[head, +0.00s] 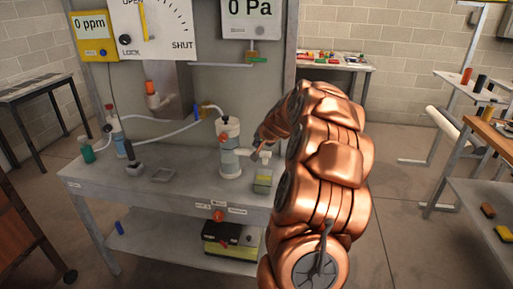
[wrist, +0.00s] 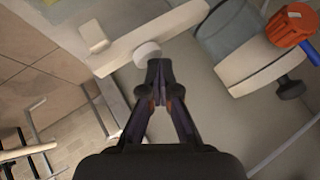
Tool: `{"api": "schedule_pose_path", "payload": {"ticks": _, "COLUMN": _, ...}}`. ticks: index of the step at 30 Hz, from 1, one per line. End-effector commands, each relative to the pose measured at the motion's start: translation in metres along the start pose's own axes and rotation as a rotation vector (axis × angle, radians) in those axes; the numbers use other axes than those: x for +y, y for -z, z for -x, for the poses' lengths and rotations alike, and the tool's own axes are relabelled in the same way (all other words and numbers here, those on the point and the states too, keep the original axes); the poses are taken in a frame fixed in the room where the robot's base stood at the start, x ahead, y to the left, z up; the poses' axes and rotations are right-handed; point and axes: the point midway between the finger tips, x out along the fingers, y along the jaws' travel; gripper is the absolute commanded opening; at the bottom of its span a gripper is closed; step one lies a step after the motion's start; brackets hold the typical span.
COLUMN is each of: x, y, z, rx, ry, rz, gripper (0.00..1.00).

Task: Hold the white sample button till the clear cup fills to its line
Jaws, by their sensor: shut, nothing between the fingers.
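The white button (wrist: 148,54) is a small round knob on a pale bar (wrist: 165,33) in the wrist view. My gripper (wrist: 160,66) is shut and empty, with its fingertips right at the button's edge; I cannot tell whether they press it. In the head view my gripper (head: 257,152) is beside a clear-walled cylinder (head: 230,163) with bluish contents, on the bench. I cannot tell if this is the cup, and no fill line is readable. A grey-blue cylinder (wrist: 228,28) also shows in the wrist view.
An orange knob (wrist: 290,25) sits beside the cylinder. Hoses and a green bottle (head: 87,150) are at left. A yellow-black case (head: 232,238) is on the lower shelf.

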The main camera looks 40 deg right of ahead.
Motion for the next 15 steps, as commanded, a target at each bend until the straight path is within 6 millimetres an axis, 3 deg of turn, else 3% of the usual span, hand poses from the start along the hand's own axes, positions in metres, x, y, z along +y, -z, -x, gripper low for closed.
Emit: {"api": "schedule_pose_path", "payload": {"ticks": 15, "x": -0.003, "y": 0.0026, "z": 0.0039, "rx": -0.001, "ry": 0.0, "rz": 0.001, "gripper": 0.0}}
